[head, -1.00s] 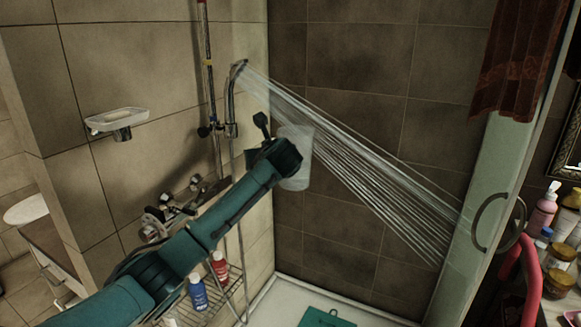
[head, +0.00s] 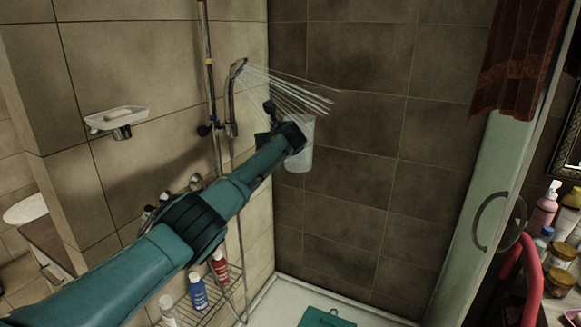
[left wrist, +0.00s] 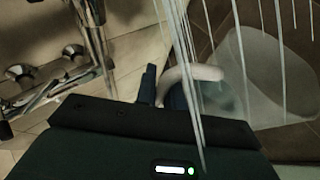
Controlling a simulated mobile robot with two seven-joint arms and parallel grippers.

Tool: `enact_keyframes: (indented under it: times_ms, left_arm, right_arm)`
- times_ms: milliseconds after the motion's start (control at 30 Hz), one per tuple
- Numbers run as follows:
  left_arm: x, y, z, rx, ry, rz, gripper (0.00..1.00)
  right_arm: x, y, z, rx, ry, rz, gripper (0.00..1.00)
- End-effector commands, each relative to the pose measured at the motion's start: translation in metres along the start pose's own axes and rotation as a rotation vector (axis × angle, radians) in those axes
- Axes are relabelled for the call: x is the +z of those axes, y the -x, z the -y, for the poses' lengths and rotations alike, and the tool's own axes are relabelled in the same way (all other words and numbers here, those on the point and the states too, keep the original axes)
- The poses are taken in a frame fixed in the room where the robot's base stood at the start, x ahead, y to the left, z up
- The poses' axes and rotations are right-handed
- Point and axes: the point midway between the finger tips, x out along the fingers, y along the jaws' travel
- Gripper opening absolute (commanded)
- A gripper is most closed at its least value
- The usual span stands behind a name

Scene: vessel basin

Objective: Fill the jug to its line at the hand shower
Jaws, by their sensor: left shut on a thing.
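The translucent jug (head: 303,158) is held up in the shower corner, below and right of the hand shower (head: 238,68). Water streams fan out from the shower head to the right, some coming down over the jug's mouth. My left gripper (head: 276,135) is shut on the jug's handle, with the arm partly covering the jug's left side. In the left wrist view the white handle (left wrist: 190,73) is between the dark fingers (left wrist: 165,95), and the jug's pale body (left wrist: 262,75) is beyond it, behind falling streams. The line and the water level cannot be made out. My right gripper is not in view.
A soap dish (head: 116,117) and a shower rail (head: 207,70) are on the left wall, with mixer taps (head: 165,203) below. A wire rack (head: 222,287) holds several bottles. A glass panel (head: 482,190) and a crowded shelf (head: 560,250) stand at right.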

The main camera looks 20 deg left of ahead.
Motion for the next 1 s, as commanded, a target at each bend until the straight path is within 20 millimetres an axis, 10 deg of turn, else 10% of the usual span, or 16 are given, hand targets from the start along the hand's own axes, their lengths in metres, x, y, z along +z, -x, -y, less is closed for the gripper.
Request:
enact_keyframes:
  times_ms: [367, 1000]
  left_arm:
    - [0.002, 0.002, -0.001, -0.004, 0.003, 0.006, 0.0]
    - [-0.027, 0.07, -0.034, -0.003, 0.001, 0.006, 0.0]
  right_arm:
    - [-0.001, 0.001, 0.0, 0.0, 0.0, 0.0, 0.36]
    - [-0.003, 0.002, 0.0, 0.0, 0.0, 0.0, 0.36]
